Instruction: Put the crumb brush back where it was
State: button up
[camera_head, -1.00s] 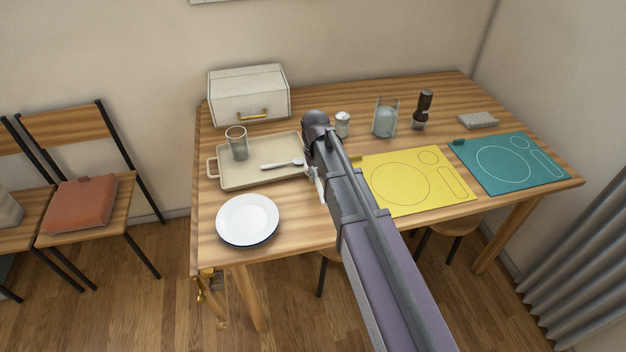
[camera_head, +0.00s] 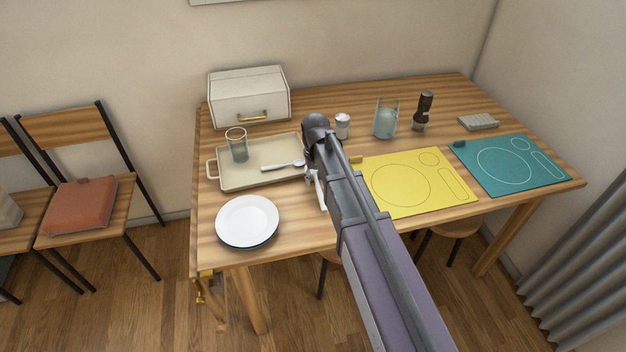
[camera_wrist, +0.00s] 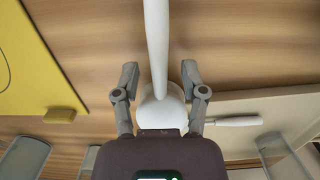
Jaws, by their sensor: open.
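A long white handle (camera_wrist: 157,40) with a wide rounded white end (camera_wrist: 160,108) runs between my fingers in the wrist view. It looks like the crumb brush, but its bristles are not visible. In the head view only a sliver of it (camera_head: 320,194) shows beside my arm, over the bare wood between tray and yellow mat. My gripper (camera_wrist: 160,72) is open, with one finger on each side of the handle and gaps on both sides. My arm hides most of the gripper in the head view. I cannot tell whether the white piece rests on the table.
A beige tray (camera_head: 235,180) holds a glass (camera_head: 237,145) and another white-handled utensil (camera_head: 283,166). A white plate (camera_head: 247,220) stands in front. A yellow mat (camera_head: 420,190) and teal mat (camera_head: 512,165) lie right. A shaker (camera_head: 342,126), jug (camera_head: 385,120) and dark mill (camera_head: 424,110) stand behind.

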aim_at(316, 175)
jog(key=shift+r, duration=0.15)
notch_tip(316, 175, up, 12)
jog(key=p, duration=1.2)
jog(key=shift+w+a+r+p, duration=0.15)
jog(key=shift+w+p, duration=0.15)
jog(key=shift+w, duration=0.15)
dwell(0.3)
jog(key=s+d+m, duration=0.3)
jog(key=s+d, duration=1.3)
jog(key=d, duration=0.3)
jog(key=shift+d+t, duration=0.2)
jog(key=shift+t, duration=0.2)
dwell(0.3)
jog(key=shift+o, duration=0.2)
